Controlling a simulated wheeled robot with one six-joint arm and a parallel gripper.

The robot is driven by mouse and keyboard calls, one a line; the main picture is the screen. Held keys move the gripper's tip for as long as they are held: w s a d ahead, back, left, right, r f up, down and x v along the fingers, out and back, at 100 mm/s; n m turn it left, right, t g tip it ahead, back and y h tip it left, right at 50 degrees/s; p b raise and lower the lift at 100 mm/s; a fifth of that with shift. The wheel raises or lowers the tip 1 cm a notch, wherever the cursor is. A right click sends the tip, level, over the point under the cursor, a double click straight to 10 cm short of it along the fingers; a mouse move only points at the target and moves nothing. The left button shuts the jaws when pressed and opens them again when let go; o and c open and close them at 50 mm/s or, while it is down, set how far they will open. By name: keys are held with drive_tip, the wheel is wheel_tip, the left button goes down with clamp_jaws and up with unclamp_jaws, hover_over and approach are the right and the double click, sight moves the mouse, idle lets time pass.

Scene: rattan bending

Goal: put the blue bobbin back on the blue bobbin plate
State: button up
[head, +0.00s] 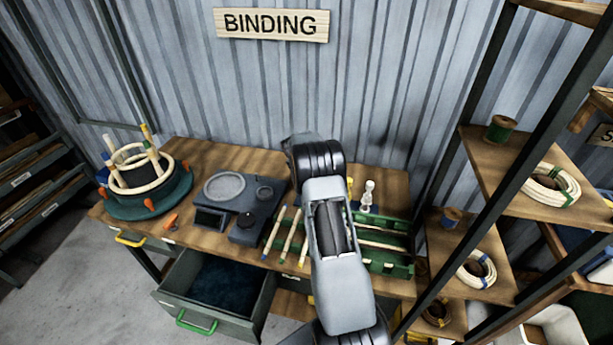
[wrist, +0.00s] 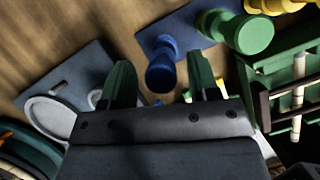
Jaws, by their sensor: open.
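The blue bobbin (wrist: 161,72) shows in the wrist view between the two green fingers of my gripper (wrist: 159,68). The fingers are open, with a gap on each side of it. The bobbin's far end overlaps the blue plate (wrist: 186,25), and it looks upright there. Whether its base rests flat on the plate is hard to tell.
A green bobbin (wrist: 250,33) stands close to the right of the blue one, with yellow pieces (wrist: 275,5) beyond. A green rack (head: 390,262) lies to the right, a grey scale-like device (head: 238,200) to the left. A drawer (head: 215,290) is open at the bench front.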

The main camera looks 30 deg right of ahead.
drive_tip(key=s+a+r+m+b, duration=0.1)
drive_tip(key=s+a+r+m, duration=0.1)
drive_tip(key=a+r, duration=0.4)
drive_tip(key=s+a+r+m, duration=0.2)
drive_tip(key=s+a+r, duration=0.1)
drive_tip(key=r, duration=0.6)
drive_tip(key=s+a+r+m+t+y, duration=0.2)
drive_tip(key=s+a+r+m, duration=0.3)
drive_tip(key=s+a+m, duration=0.3)
drive_tip(key=s+a+m+y, duration=0.1)
drive_tip(key=s+a+m, duration=0.4)
drive_tip(key=s, duration=0.4)
drive_tip(key=s+a+f+m+y, duration=0.1)
drive_tip(key=s+a+m, duration=0.4)
drive_tip(key=s, duration=0.4)
drive_tip(key=shift+a+f+m+t, duration=0.15)
drive_tip(key=shift+a+m+t, duration=0.25)
drive_tip(key=shift+a, duration=0.2)
drive_tip(key=shift+w, duration=0.1)
